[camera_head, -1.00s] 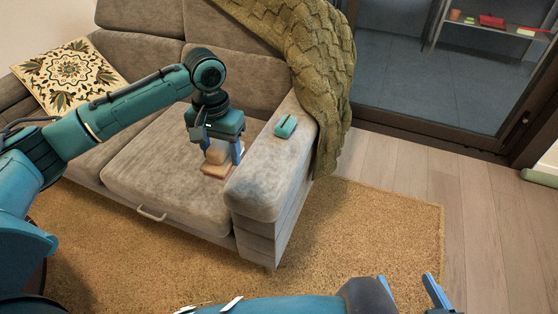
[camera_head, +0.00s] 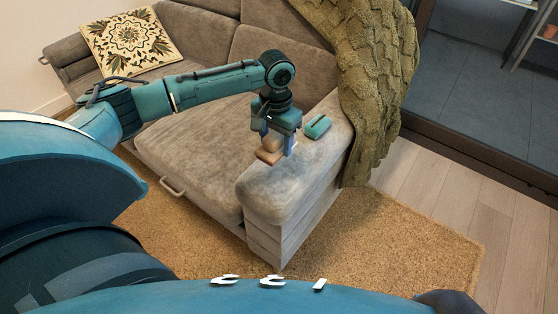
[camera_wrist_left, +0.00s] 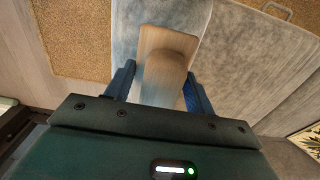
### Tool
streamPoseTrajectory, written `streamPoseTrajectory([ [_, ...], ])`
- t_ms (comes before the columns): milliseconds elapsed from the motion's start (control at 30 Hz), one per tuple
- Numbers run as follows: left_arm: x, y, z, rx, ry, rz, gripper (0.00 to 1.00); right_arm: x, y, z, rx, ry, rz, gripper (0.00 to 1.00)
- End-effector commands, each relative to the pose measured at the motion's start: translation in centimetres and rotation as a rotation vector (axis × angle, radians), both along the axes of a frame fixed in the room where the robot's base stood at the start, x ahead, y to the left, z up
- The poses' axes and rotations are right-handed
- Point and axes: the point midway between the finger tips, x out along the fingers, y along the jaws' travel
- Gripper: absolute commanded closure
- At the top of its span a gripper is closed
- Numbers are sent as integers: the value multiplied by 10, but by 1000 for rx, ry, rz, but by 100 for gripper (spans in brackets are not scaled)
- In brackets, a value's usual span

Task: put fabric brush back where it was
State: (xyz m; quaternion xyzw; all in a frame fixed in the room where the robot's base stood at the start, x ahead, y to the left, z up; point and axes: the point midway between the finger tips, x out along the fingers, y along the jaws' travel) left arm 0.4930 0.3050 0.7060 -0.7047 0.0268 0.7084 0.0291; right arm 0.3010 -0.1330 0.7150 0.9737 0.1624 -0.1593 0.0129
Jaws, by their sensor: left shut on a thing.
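The wooden fabric brush (camera_head: 268,153) is held by my left gripper (camera_head: 277,142) over the sofa's right armrest (camera_head: 275,190). In the left wrist view the light brown brush (camera_wrist_left: 165,62) sits between the two blue fingers of the left gripper (camera_wrist_left: 160,92), with the grey armrest beneath it. I cannot tell whether the brush touches the armrest. The fingers partly hide it in the head view. My right gripper's fingers are out of view; only part of that arm shows at the bottom.
A teal object (camera_head: 318,126) lies on the armrest, just right of the left gripper. A green knit throw (camera_head: 380,80) drapes over the sofa's back corner. A patterned cushion (camera_head: 128,42) lies at the far left. The tan rug (camera_head: 400,245) is clear on the right.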

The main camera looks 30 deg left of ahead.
Motion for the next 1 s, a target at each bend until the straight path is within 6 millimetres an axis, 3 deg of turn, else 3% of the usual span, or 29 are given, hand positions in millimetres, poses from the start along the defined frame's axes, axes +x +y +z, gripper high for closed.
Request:
streamPoseTrajectory([
  [433,0,-1,-61,0,-1,0,64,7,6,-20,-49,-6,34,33],
  [833,0,0,-65,0,0,0,64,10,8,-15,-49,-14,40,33],
  [867,0,0,-65,1,-1,0,44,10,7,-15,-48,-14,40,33],
  [1000,0,0,-65,1,-1,0,32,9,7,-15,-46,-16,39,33],
])
